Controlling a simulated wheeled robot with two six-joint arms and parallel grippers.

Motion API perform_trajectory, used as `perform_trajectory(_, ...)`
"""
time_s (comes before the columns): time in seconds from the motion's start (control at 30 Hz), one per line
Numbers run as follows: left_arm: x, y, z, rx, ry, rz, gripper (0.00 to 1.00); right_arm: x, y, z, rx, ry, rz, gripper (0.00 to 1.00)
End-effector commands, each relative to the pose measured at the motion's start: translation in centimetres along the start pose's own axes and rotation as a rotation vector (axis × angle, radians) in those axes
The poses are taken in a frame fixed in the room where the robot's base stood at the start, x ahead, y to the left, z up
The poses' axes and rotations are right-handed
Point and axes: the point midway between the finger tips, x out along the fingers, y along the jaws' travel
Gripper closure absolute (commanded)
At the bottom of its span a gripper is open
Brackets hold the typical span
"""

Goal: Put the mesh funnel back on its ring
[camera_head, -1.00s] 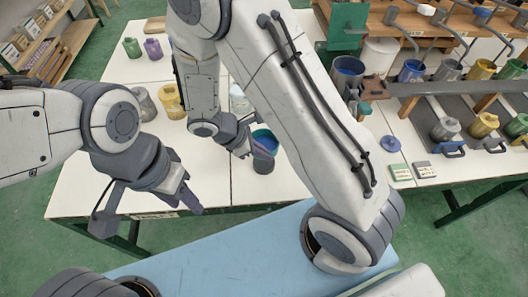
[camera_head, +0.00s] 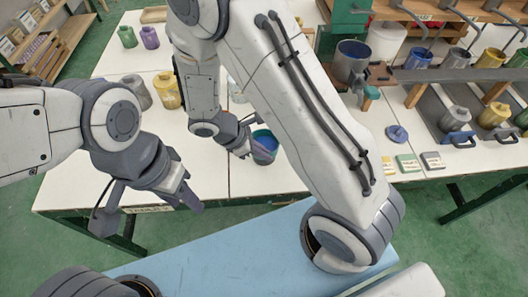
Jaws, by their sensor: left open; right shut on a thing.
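I cannot tell whether this is the mesh funnel; no mesh can be made out. My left gripper (camera_head: 190,193) is open and empty, near the table's front edge, left of the cup-shaped thing. A large grey bucket (camera_head: 350,67) with blue inside stands at the back right beside a green stand (camera_head: 348,18). No ring for the funnel can be made out, and my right arm hides part of the table.
A yellow pot (camera_head: 166,91) and grey pot (camera_head: 136,92) stand at the left of the white table (camera_head: 110,165). A blue lid (camera_head: 397,133) lies right of my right arm. Several pots stand in racks at the right. The table's front left is clear.

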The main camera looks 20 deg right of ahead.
Motion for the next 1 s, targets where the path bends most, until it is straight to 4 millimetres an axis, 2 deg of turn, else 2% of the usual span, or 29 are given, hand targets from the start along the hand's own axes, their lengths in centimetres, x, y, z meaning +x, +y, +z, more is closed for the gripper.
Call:
perform_trajectory(0.57, 0.92, -0.07, 0.05, 0.000, 0.000, 0.000, 0.54, 0.94, -0.08, -0.62, 0.000, 0.000, 0.000, 1.00)
perform_trajectory(0.67, 0.83, -0.06, 0.04, 0.000, 0.000, 0.000, 0.54, 0.86, -0.07, -0.57, 0.000, 0.000, 0.000, 0.64)
perform_trajectory(0.7, 0.83, -0.06, 0.04, 0.000, 0.000, 0.000, 0.54, 0.86, -0.07, -0.57, 0.000, 0.000, 0.000, 0.59)
perform_trajectory(1.0, 0.80, -0.06, 0.04, 0.000, 0.000, 0.000, 0.54, 0.73, -0.05, -0.57, 0.000, 0.000, 0.000, 0.59)
